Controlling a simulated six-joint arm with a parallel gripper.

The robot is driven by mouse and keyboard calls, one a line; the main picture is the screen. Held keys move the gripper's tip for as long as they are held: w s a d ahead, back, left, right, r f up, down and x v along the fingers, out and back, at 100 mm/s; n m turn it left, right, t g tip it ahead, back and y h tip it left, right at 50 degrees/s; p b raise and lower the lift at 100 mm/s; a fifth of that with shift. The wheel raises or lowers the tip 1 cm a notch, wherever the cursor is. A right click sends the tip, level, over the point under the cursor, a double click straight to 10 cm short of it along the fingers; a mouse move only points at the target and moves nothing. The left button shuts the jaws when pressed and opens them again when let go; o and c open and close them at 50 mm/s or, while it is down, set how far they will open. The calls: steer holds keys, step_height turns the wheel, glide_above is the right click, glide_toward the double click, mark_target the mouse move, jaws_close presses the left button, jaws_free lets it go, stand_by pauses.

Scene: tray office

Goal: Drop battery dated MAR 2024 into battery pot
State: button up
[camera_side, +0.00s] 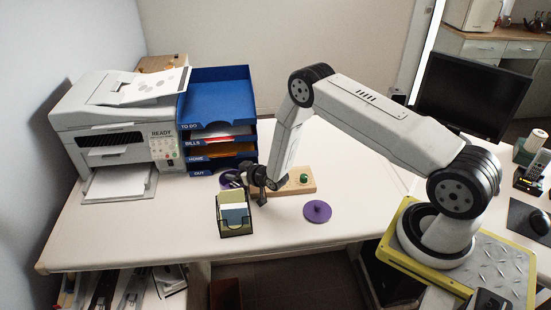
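My gripper (259,194) points down over the desk, just behind the black note holder and at the left end of a wooden block (286,186). Its fingers are small and dark here, and I cannot tell whether they are open or hold anything. A green-topped item (304,178), perhaps a battery, stands at the block's right part. No date can be read. A round purple container (227,180), apparently the battery pot, sits behind the note holder and left of my gripper, partly hidden. A purple disc with a knob (317,212), like a lid, lies on the desk to the right.
The black mesh note holder (235,231) with paper notes stands just in front of my gripper. Blue stacked trays (217,82) and a printer (120,118) stand at the back left. A monitor (470,95) is at the right. The desk's front left is clear.

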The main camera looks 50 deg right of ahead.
steer(key=shift+s+r, duration=0.1)
steer(key=shift+s, duration=0.05)
steer(key=v, duration=0.7)
steer(key=shift+s, duration=0.2)
stand_by(0.4)
steer(key=shift+r, duration=0.1)
steer(key=shift+r, duration=0.15)
steer(key=s+a+r+g, duration=0.2)
steer(key=s+r+g, duration=0.1)
steer(key=r, duration=0.3)
steer(key=s+a+r+g, duration=0.2)
steer(key=r, duration=0.3)
steer(key=s+a+r+g, duration=0.2)
steer(key=s+r+g, duration=0.1)
steer(key=s, duration=0.5)
steer(key=s+a+r+g, duration=0.2)
steer(key=s+r, duration=0.3)
steer(key=s, duration=0.4)
steer(key=shift+r+g, duration=0.3)
steer(key=shift+g, duration=0.2)
